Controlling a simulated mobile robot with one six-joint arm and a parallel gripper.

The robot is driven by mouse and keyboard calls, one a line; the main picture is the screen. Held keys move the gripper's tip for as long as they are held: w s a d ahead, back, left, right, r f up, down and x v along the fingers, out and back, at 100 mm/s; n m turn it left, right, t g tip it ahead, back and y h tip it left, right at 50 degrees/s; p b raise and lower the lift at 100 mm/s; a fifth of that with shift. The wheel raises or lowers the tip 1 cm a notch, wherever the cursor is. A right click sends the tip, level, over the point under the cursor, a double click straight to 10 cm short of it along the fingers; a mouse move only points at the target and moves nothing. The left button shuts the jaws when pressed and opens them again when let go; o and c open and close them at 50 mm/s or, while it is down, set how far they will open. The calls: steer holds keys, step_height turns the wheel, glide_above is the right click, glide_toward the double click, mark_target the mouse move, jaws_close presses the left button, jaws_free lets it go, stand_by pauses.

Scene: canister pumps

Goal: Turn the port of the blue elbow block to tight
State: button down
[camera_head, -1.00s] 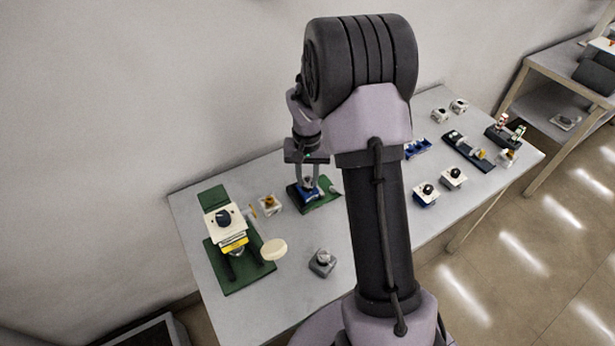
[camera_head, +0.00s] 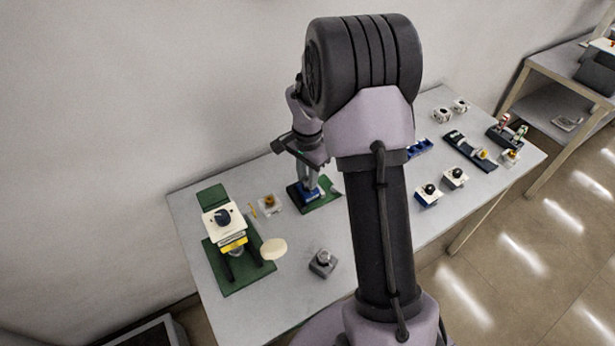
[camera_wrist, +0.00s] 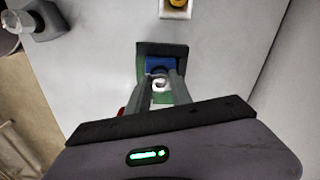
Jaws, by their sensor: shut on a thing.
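The blue elbow block (camera_head: 311,196) sits on a green base plate (camera_head: 325,205) near the back middle of the table. In the wrist view the blue block (camera_wrist: 160,64) lies just beyond my fingertips, with a pale round part, likely its port (camera_wrist: 160,84), between them. My gripper (camera_head: 309,186) points down over the block and is shut on that port. It also shows in the wrist view (camera_wrist: 160,90). The fingers hide much of the port, and I cannot read any mark for tight.
Left stands a white and yellow pump unit (camera_head: 223,219) on a green plate, with a cream disc (camera_head: 273,250) beside it. A white block with a yellow knob (camera_head: 270,202) is close left of the elbow block. A grey block (camera_head: 323,263) stands in front. Several small units fill the right side.

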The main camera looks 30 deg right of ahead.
mark_target(307, 179)
stand_by(0.4)
steer(key=c, duration=1.1)
jaws_free()
step_height(307, 179, up, 18)
steer(key=p, duration=0.6)
steer(key=shift+f, duration=0.25)
